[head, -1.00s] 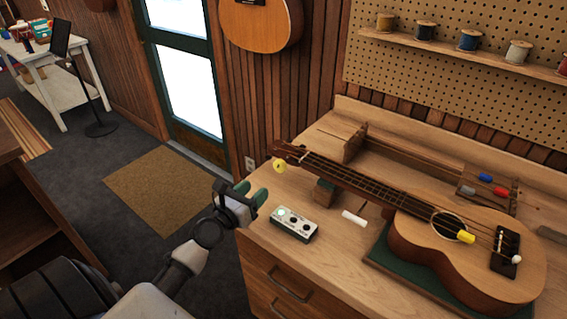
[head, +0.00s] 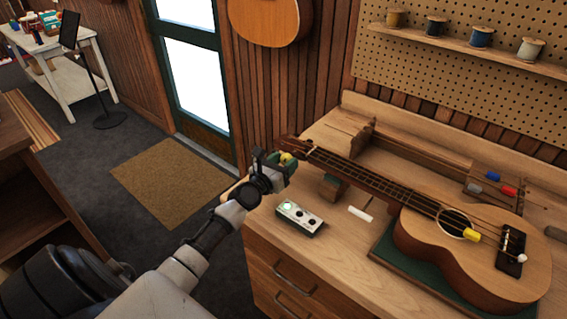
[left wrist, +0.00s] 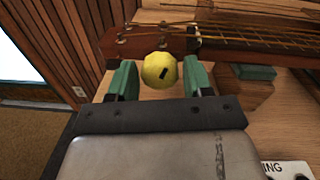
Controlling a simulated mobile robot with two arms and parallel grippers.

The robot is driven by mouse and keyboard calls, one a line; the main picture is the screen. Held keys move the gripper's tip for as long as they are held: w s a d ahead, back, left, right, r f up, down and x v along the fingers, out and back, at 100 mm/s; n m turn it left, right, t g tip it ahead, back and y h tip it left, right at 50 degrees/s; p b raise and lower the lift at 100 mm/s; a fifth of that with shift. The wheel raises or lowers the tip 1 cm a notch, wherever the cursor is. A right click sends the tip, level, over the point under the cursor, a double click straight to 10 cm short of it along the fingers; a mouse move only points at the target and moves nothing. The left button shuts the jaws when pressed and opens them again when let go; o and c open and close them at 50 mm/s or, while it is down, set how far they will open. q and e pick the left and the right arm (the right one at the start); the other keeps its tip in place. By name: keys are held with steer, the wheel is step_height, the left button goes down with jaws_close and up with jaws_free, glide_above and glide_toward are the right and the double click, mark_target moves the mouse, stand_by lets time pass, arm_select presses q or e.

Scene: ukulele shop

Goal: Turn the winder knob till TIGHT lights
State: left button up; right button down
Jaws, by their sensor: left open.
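The yellow winder knob (left wrist: 160,70), with a dark slot mark, is at the headstock end of the ukulele (head: 480,240). My left gripper (left wrist: 162,82) is open, with a green-padded finger on each side of the knob; I cannot tell if either touches it. In the head view my left gripper (head: 277,165) partly hides the knob (head: 287,157). A small pale indicator box (head: 300,218) lies on the bench below the neck. A whitish-green light shows at its left end; its labels are too small to read. My right gripper is not in view.
The ukulele lies on a green mat on the wooden bench (head: 335,262), its neck on a block (head: 332,187). A wooden rack with coloured pieces stands behind. Floor is open left of the bench.

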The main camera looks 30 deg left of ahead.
arm_select(q)
steer(key=c, duration=0.6)
steer(key=shift+c, duration=0.2)
steer(key=shift+m, duration=0.3)
steer(key=m+b, duration=0.2)
steer(key=m, duration=0.2)
steer(key=shift+f, duration=0.1)
steer(key=m+b, duration=0.2)
steer(key=m, duration=0.7)
steer(key=m+b, duration=0.1)
steer(key=m, duration=0.1)
steer(key=shift+f+m+t+h, duration=0.1)
steer(key=shift+m+t+h, duration=0.2)
steer(key=shift+m, duration=0.1)
steer(key=m+b, duration=0.1)
steer(key=m, duration=0.5)
